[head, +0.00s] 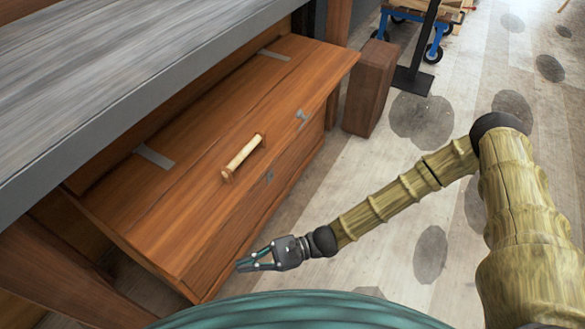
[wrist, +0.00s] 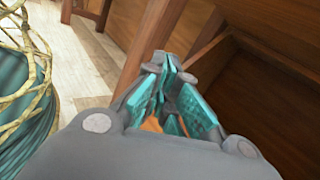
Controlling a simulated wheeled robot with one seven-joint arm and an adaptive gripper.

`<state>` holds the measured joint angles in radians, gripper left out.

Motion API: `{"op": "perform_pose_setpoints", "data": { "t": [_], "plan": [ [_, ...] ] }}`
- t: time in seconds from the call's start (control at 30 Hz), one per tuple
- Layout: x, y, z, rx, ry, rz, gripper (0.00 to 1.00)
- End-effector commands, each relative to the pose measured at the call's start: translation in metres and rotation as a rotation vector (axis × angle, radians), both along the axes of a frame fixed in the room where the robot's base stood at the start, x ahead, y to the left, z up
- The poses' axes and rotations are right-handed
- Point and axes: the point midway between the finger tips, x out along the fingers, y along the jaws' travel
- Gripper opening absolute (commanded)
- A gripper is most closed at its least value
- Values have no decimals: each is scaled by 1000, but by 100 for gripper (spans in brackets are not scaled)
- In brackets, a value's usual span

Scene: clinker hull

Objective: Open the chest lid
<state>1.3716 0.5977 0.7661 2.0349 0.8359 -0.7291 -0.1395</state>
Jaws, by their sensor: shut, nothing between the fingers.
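The wooden chest (head: 231,248) stands under the grey workbench in the head view. Its lid (head: 203,181) looks closed, with two grey hinge straps across its back part. A pale handle bar (head: 242,157) is fixed on the lid, and a small grey fitting (head: 301,116) sits near the lid's front edge to the right. My gripper (head: 247,264) is low in front of the chest's near end, apart from the handle. In the wrist view, the teal fingers of my gripper (wrist: 172,100) are shut and empty, with brown wood beyond them.
The grey workbench top (head: 120,75) overhangs the back of the chest. A brown wooden block (head: 369,88) stands beyond the far end, near a black stand (head: 413,80) and a blue trolley (head: 438,35).

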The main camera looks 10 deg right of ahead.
Motion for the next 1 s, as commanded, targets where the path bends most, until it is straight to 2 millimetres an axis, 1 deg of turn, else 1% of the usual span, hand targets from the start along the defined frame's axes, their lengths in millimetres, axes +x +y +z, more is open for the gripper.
{"op": "perform_pose_setpoints", "data": {
  "t": [0.03,0.17,0.2,0.27,0.3,0.37,0.4,0.47,0.5,0.6,0.7,0.73,0.8,0.87,0.93,1.0],
  "plan": [
    [20,-4,-14,53,17,-52,0],
    [73,-21,-14,198,50,-185,0],
    [89,-28,-13,242,55,-225,0],
    [113,-42,-14,310,62,-289,0],
    [129,-53,-14,355,64,-330,0],
    [152,-71,-15,423,66,-394,0],
    [167,-84,-16,467,63,-437,0],
    [187,-105,-16,533,59,-497,0],
    [200,-120,-17,572,54,-537,0],
    [224,-153,-16,660,37,-619,0],
    [241,-180,-16,723,23,-680,0],
    [244,-186,-16,737,19,-694,0],
    [249,-197,-14,763,12,-716,0],
    [253,-202,-13,777,8,-727,0],
    [255,-204,-11,784,6,-734,0],
    [258,-201,-7,786,6,-735,0]
  ]
}}
